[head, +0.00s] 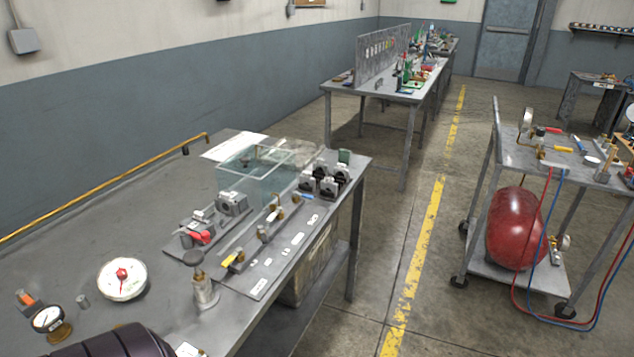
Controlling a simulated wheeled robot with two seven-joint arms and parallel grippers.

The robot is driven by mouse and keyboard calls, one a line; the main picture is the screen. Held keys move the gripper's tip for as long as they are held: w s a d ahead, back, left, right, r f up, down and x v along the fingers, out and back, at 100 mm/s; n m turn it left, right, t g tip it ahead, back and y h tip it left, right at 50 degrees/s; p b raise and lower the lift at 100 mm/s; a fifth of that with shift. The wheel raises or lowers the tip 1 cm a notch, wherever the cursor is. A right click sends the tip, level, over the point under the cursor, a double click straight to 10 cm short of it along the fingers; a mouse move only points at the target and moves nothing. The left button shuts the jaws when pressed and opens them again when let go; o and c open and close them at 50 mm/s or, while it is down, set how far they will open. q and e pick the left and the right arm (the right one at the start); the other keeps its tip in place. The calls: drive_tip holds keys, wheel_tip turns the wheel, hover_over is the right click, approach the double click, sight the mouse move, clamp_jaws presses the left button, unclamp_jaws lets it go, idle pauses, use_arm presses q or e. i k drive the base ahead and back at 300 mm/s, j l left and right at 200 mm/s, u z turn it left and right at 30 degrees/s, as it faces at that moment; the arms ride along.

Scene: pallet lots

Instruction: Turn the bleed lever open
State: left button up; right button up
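Several small valve levers show in the head view, and I cannot tell from their labels which is the bleed lever. A red lever (199,237) sits on a fitting at the left end of a plate on the near bench. A yellow lever (230,260) sits on a brass fitting at the near end of a second plate. A yellow lever (562,150) and a red one (553,130) lie among the fittings on top of the cart (516,155) at the right.
The near bench (120,230) carries a white dial gauge (122,278), a clear box (252,180) and dark clamps. A red tank (515,228) rests on the cart's lower shelf, with red and blue hoses hanging beside it. Open floor with a yellow line (428,225) separates bench and cart.

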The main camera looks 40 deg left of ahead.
sight(279, 209)
drive_tip(key=i+u, duration=0.1)
drive_tip(key=u, duration=0.7)
drive_tip(key=i+u, duration=0.15)
drive_tip(key=u, duration=0.25)
drive_tip(key=i+u, duration=0.1)
drive_tip(key=u, duration=0.3)
